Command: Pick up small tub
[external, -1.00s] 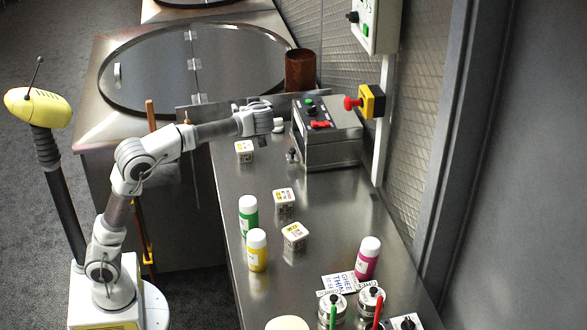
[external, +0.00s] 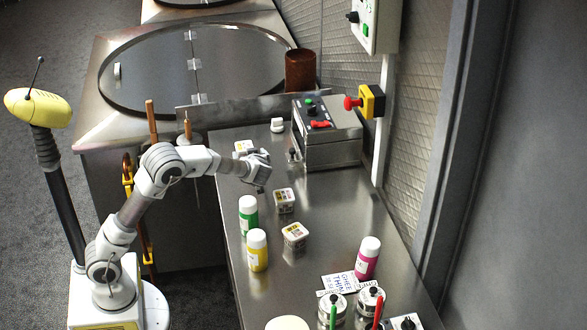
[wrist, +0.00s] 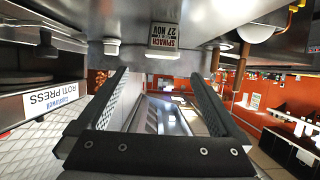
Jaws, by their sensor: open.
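One tub (external: 243,147) is at the far left edge, partly hidden by my wrist; a second (external: 284,200) is mid-counter; a third (external: 295,236) is nearer. My gripper (external: 261,187) is above the counter between the far and middle tubs, open and empty.
A green-labelled bottle (external: 248,216), a yellow bottle (external: 257,250) and a magenta bottle (external: 367,258) stand nearer. The roti press control box (external: 328,135) is at the back right. A small white object (external: 277,125) sits at the back. The counter's middle right is clear.

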